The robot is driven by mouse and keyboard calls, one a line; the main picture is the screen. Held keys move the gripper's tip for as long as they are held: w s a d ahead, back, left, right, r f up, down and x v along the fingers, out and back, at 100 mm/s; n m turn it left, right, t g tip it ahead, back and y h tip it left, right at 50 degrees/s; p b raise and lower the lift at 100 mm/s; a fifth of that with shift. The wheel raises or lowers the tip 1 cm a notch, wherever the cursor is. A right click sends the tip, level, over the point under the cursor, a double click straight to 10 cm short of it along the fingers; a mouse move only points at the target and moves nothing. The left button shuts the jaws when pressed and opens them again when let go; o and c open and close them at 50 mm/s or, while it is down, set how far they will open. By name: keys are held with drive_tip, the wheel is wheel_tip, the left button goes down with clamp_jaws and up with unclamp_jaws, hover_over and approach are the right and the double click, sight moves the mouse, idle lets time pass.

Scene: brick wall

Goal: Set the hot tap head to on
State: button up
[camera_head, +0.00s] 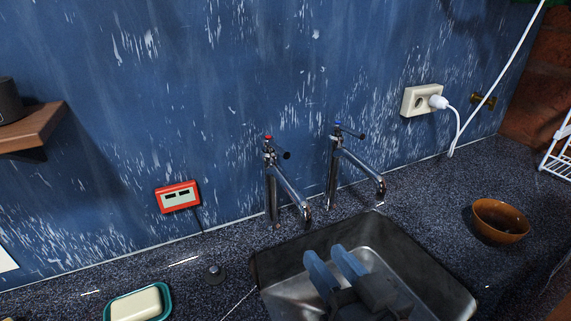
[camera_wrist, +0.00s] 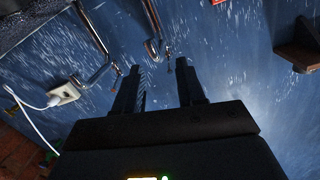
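The hot tap (camera_head: 271,190) is a chrome tap with a red-marked head (camera_head: 268,143) and a small dark-ended lever pointing right. It stands left of the cold tap (camera_head: 333,165), which has a blue mark. My gripper (camera_head: 327,256) is over the sink, in front of and below the tap heads, with fingers apart and nothing between them. In the wrist view my gripper (camera_wrist: 158,76) is open. There the scene is turned over, and the hot tap (camera_wrist: 152,30) shows beyond the fingertips, its head (camera_wrist: 169,56) in line with the gap. The cold tap (camera_wrist: 93,45) is to its left.
The sink (camera_head: 292,290) lies below the taps. A soap dish (camera_head: 108,312) and a red-framed device (camera_head: 178,197) are left. An orange bowl (camera_head: 499,221), a socket (camera_head: 412,101) with plug and white cable, and a white rack (camera_head: 559,160) are right. A wooden shelf (camera_head: 35,127) juts out upper left.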

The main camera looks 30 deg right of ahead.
drive_tip(key=t+b, duration=0.1)
drive_tip(key=b, duration=0.1)
approach(285, 152)
drive_tip(key=shift+w+d+f, duration=0.1)
drive_tip(key=shift+w+f, duration=0.1)
drive_tip(key=shift+w, duration=0.35)
drive_tip(key=shift+w+f, duration=0.25)
drive_tip(key=shift+w, duration=0.35)
drive_tip(key=shift+w+d+p, duration=0.1)
drive_tip(key=shift+w+p, duration=0.9)
drive_tip(key=shift+w, duration=2.9)
drive_tip(key=shift+c, duration=0.3)
clamp_jaws()
